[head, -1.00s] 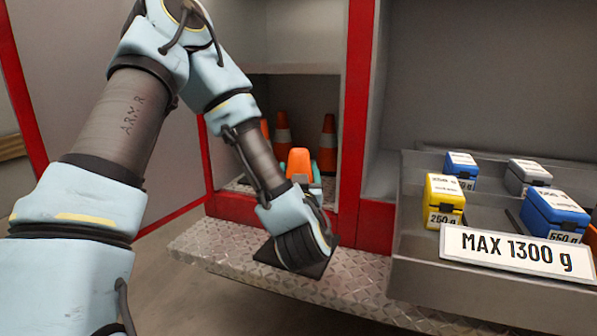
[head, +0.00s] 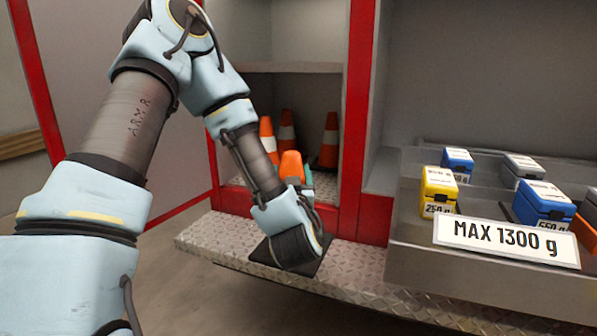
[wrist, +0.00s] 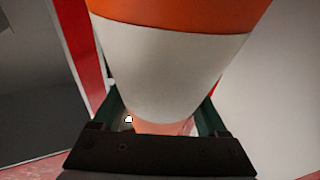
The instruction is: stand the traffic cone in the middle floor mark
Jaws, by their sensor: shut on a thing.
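An orange and white traffic cone with a dark square base (head: 319,259) is held in my gripper (head: 306,178). In the head view its orange top (head: 291,164) shows above my wrist, which hides its middle. It stands roughly upright, with the base at or over the tread-plate step; contact is unclear. In the wrist view the cone's white band (wrist: 170,65) fills the middle, between the dark green fingers of my gripper (wrist: 165,115). No floor mark can be made out.
More cones (head: 330,138) stand in the compartment behind, beside a red post (head: 356,130). The tread-plate step (head: 215,242) runs below. At right, a grey tray (head: 415,265) holds yellow, blue and grey labelled boxes and a MAX 1300 g sign (head: 506,241).

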